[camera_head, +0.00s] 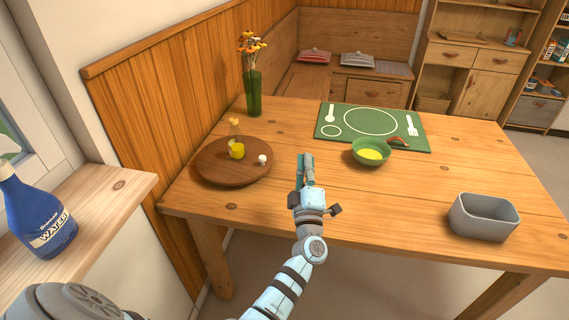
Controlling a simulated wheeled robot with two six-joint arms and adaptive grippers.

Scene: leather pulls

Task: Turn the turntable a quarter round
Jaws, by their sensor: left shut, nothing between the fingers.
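The turntable (215,172) is a round dark wooden disc lying on the left part of the wooden table. A small bottle with yellow contents (236,148) and a small white item (262,159) stand on it, the white one near its right rim. My left gripper (305,157) is over the table to the right of the turntable, apart from it in the picture. Its fingers are together and hold nothing. My right gripper is not in view.
A green bowl with yellow contents (371,152) stands by a green placemat (330,124). A grey bin (483,218) sits at the front right. A green vase with flowers (253,95) stands behind the turntable. A blue spray bottle (38,215) is on the left ledge.

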